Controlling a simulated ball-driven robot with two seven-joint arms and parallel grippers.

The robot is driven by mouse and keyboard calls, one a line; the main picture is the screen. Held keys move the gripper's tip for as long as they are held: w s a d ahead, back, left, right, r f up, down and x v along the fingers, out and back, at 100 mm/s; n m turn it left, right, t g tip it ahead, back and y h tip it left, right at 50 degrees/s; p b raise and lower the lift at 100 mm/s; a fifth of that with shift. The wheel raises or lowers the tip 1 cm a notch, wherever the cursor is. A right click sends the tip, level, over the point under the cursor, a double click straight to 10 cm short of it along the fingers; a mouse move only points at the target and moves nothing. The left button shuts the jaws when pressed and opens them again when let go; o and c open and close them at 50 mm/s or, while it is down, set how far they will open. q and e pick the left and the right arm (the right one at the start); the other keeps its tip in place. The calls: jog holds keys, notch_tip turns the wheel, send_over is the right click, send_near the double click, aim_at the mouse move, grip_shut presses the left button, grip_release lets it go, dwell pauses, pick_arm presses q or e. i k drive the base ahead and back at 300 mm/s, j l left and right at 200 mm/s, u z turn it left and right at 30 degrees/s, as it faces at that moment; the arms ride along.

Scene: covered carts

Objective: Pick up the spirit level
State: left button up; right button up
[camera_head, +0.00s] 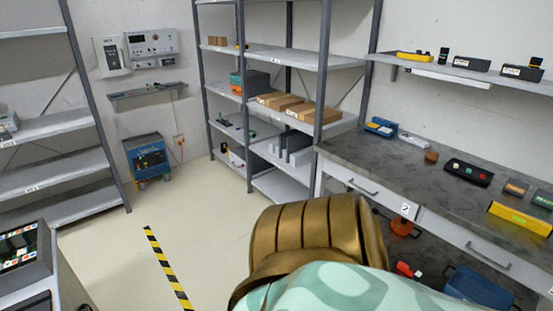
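I cannot pick out a spirit level for certain. A long yellow item (520,218) lies at the front edge of the grey workbench at the right; its face is too small to read. A smaller yellow and dark item (414,56) lies on the wall shelf above the bench; its kind is unclear. Neither of my grippers is in view. A large bronze and pale green form, seemingly part of my own body, fills the lower middle and hides part of the floor and bench front.
The workbench (365,152) holds several small items, including a black box with coloured buttons (468,172). Shelving (285,55) with cardboard boxes stands at the back. A blue wheeled unit (148,158) stands by the wall. The floor (200,218) at centre left is clear, with a striped tape line.

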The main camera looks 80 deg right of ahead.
aim_at(513, 215)
jog(key=k+z, duration=0.1)
jog(key=z, duration=2.65)
